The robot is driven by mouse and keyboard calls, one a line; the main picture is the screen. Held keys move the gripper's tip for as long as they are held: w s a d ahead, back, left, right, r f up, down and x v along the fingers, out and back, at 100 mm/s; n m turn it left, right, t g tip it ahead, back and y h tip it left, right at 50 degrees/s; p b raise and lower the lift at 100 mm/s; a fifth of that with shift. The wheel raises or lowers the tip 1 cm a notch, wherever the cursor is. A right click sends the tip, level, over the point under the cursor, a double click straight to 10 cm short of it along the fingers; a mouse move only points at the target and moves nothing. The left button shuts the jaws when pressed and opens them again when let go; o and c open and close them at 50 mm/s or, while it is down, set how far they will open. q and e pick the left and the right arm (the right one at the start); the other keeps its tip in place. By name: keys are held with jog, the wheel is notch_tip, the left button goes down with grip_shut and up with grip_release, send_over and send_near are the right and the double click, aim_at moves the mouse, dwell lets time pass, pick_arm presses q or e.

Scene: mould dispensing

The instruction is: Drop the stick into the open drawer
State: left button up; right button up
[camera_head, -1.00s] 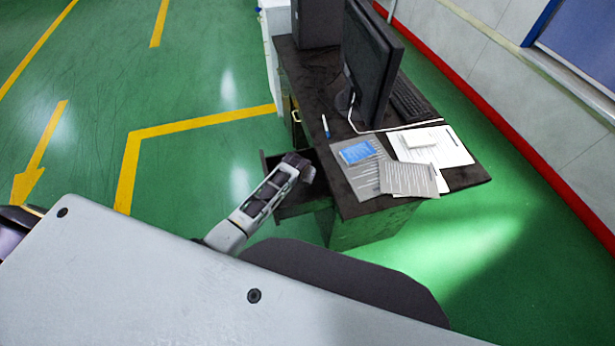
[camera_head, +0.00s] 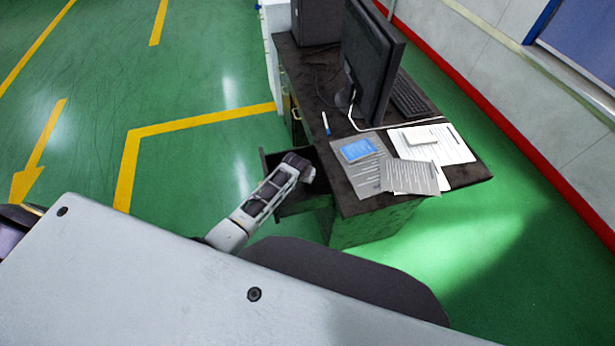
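The open drawer (camera_head: 270,163) sticks out from the near left side of the dark desk. One of my arms, which I take to be the right, reaches up to it, and its dark end (camera_head: 299,166) is over the drawer. That end covers much of the drawer's inside. The gripper's fingers cannot be made out, so I cannot tell whether it is open or shut. No stick can be seen at the arm's end or in the visible part of the drawer. My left gripper is not in view.
A computer case (camera_head: 316,22) stands at the back. Green floor left of the desk is clear.

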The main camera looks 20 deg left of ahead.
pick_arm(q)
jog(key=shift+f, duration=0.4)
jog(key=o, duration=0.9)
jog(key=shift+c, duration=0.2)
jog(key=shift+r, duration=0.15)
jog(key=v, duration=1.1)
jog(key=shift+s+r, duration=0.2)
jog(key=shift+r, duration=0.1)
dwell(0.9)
